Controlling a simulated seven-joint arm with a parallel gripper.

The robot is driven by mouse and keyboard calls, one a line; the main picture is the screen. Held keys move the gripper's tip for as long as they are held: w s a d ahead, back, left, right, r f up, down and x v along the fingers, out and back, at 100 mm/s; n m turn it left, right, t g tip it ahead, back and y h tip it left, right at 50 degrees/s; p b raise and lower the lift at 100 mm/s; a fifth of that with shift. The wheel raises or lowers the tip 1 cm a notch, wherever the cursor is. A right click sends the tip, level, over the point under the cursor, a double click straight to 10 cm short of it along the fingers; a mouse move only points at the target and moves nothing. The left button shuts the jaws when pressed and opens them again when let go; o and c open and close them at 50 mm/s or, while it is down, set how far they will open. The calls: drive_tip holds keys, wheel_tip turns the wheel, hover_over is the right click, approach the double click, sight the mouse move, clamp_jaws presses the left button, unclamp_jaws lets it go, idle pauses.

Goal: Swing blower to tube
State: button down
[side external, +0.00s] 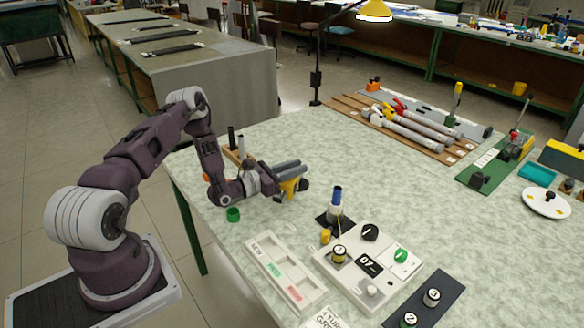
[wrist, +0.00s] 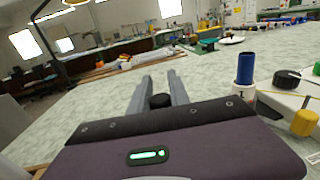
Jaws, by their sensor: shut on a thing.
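My gripper (side external: 297,170) reaches over the table's left part with its two grey fingers about level. It is shut on a yellow and black thing (side external: 289,188), seemingly the blower, whose lower part shows below the fingers. In the wrist view a black round part (wrist: 160,101) sits between the fingers (wrist: 158,88); the rest is hidden. A white upright tube with a blue top (side external: 336,198) stands on a black square, right of my gripper and apart from it. It also shows in the wrist view (wrist: 244,75). Several grey-white tubes (side external: 415,128) lie on a brown board at the back.
A white panel with knobs (side external: 345,280) and a white labelled tray (side external: 281,272) lie at the front. A green ring (side external: 233,214) is near the left edge. A wooden stand with upright rods (side external: 237,150) is behind my gripper. A lamp stands at the back. The middle right is clear.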

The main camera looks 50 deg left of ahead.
drive_tip(key=shift+w+d+n+g+y, duration=0.5)
drive_tip(key=shift+w+n+y, duration=0.35)
drive_tip(key=shift+n+y, duration=0.95)
drive_tip(key=shift+w+d+n+g+y, duration=0.45)
drive_tip(key=shift+w+n+y, duration=0.55)
drive_tip(key=shift+y, duration=1.45)
drive_tip(key=shift+w+d+n+g+y, duration=0.35)
drive_tip(key=shift+w+n+g+y, duration=0.35)
drive_tip(key=shift+n+y, duration=1.15)
drive_tip(key=shift+w+m+y, duration=0.1)
drive_tip(key=shift+m+y, duration=0.15)
drive_tip(key=shift+y, duration=0.15)
drive_tip(key=c, duration=1.2)
unclamp_jaws()
drive_tip(key=shift+c, duration=0.2)
drive_tip(key=v, duration=0.7)
